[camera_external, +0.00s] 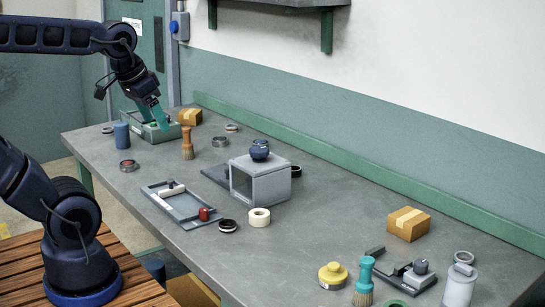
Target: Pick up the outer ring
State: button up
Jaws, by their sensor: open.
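My gripper (160,122), with teal fingers, is open at the far left end of the bench. It points down at a green open box (133,117); I cannot tell whether the fingers are inside it or above it, or what lies in it. Several rings lie on the bench, and I cannot tell which is the outer ring. A grey ring (220,141) and a smaller ring (231,127) lie right of the gripper. A dark ring with a reddish middle (128,166) lies nearer the front edge. A black ring (228,225) lies mid-bench.
A blue cylinder (122,135), a brush (187,145) and a cardboard box (190,117) stand close around the green box. A grey machine housing (260,181) and a flat tray (178,205) take up mid-bench. The bench between housing and right cardboard box (408,224) is mostly clear.

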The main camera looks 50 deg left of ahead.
jog(key=w+a+n+g+h, duration=0.15)
jog(key=w+n, duration=0.55)
jog(key=w, duration=0.7)
jog(key=w+a+n+h, duration=0.1)
jog(key=w+a+n, duration=0.35)
jog(key=w, duration=0.95)
jog(key=w+a+f+n+h, duration=0.1)
jog(key=w+a+f+n, duration=0.55)
jog(key=w+f, duration=0.5)
jog(key=w+a+f+n, duration=0.5)
jog(key=w+f+n, duration=0.3)
jog(key=w+f, duration=0.3)
jog(key=shift+m, duration=0.3)
jog(key=shift+w+x, duration=0.2)
jog(key=shift+x, duration=2.15)
jog(key=shift+w+x, duration=0.15)
jog(key=shift+x, duration=2.2)
jog(key=shift+d+r, duration=0.1)
jog(key=shift+r, duration=0.1)
jog(key=c, duration=1.1)
jog(key=shift+r+g, duration=0.1)
jog(key=shift+g, duration=0.15)
jog(key=shift+c, duration=0.2)
